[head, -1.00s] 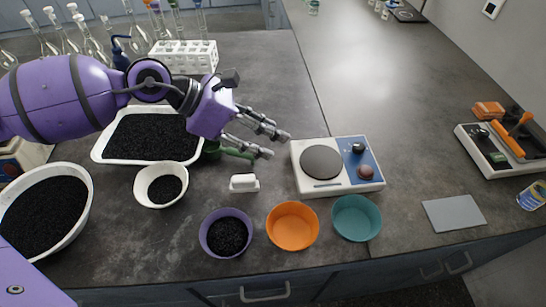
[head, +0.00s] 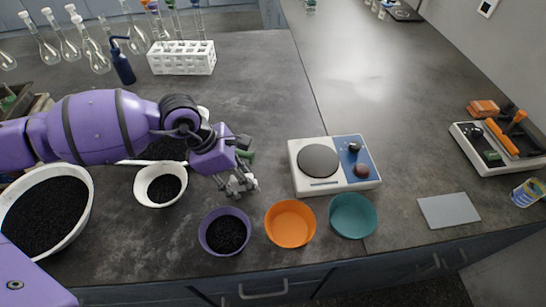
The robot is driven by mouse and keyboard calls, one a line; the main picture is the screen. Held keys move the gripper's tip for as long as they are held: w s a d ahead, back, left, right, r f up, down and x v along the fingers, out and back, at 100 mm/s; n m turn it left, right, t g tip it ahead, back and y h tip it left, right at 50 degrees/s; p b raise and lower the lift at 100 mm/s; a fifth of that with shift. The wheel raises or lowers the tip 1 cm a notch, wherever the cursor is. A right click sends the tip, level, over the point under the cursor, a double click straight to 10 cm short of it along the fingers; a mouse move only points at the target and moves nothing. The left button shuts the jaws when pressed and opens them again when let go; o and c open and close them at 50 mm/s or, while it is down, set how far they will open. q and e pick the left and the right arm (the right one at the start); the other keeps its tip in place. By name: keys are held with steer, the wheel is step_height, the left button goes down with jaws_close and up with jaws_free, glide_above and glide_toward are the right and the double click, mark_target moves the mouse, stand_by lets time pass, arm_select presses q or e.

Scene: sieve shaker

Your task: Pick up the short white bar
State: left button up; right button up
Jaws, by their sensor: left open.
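The short white bar (head: 241,183) lies on the dark bench behind the purple bowl, mostly hidden by my left gripper. My left gripper (head: 240,187) is open and points down at the bar, with its fingers over and around it. I cannot tell whether the fingers touch it. My right gripper is not in view.
A purple bowl (head: 225,232) with black grains, an orange bowl (head: 290,223) and a teal bowl (head: 353,215) stand along the front edge. A small white bowl (head: 160,185) is to the left, a hotplate device (head: 334,166) to the right.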

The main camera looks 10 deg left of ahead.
arm_select(q)
steer(key=shift+f, duration=0.15)
steer(key=shift+c, duration=0.3)
jaws_close()
